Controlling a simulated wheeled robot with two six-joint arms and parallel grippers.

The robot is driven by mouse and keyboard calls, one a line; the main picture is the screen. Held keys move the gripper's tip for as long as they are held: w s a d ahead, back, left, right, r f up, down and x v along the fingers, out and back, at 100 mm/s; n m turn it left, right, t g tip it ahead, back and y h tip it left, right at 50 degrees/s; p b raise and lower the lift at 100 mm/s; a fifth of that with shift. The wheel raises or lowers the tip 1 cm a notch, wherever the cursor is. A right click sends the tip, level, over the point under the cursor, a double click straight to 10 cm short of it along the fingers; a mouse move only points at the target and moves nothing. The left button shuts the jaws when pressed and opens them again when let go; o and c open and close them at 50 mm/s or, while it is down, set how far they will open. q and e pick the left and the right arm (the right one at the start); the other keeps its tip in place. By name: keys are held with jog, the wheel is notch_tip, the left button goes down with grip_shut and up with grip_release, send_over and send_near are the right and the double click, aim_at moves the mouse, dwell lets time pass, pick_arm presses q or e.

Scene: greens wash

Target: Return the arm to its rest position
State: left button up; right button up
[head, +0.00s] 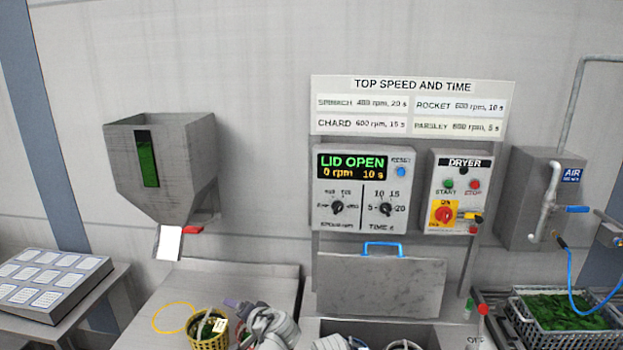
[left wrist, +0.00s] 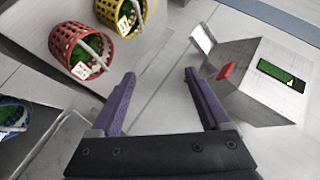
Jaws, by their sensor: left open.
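My left gripper (left wrist: 160,76) is open, with its two purple fingers spread and nothing between them in the left wrist view. In the head view its arm (head: 272,326) shows at the bottom edge, with the purple fingers (head: 236,305) just right of a yellow basket (head: 208,340). In the left wrist view the yellow basket (left wrist: 131,34) and a red basket (left wrist: 66,40) lie beyond the fingers, both apart from them and holding greens and a tag. My right gripper cannot be made out; pale parts at the bottom middle of the head view are cut off.
A grey hopper (head: 165,165) with a red handle (head: 190,229) hangs on the wall, also right of the fingers (left wrist: 258,85). The raised lid (head: 380,285) stands below the control panel reading LID OPEN (head: 363,190). A crate of greens (head: 520,318) is at right.

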pick_arm(q)
jog(key=w+d+r+t+h+p, duration=0.1)
jog(key=w+d+r+p, duration=0.3)
jog(key=w+d, duration=0.1)
jog(key=shift+d+r+t, duration=0.3)
jog(key=shift+d+r, duration=0.05)
jog(key=shift+d, duration=0.3)
pick_arm(e)
jog(key=shift+h, duration=0.4)
jog(key=w+d+r, duration=0.1)
jog(key=d+r, duration=0.1)
jog(key=w+d+r, duration=0.1)
jog(key=r, duration=0.1)
jog(key=shift+w, duration=0.35)
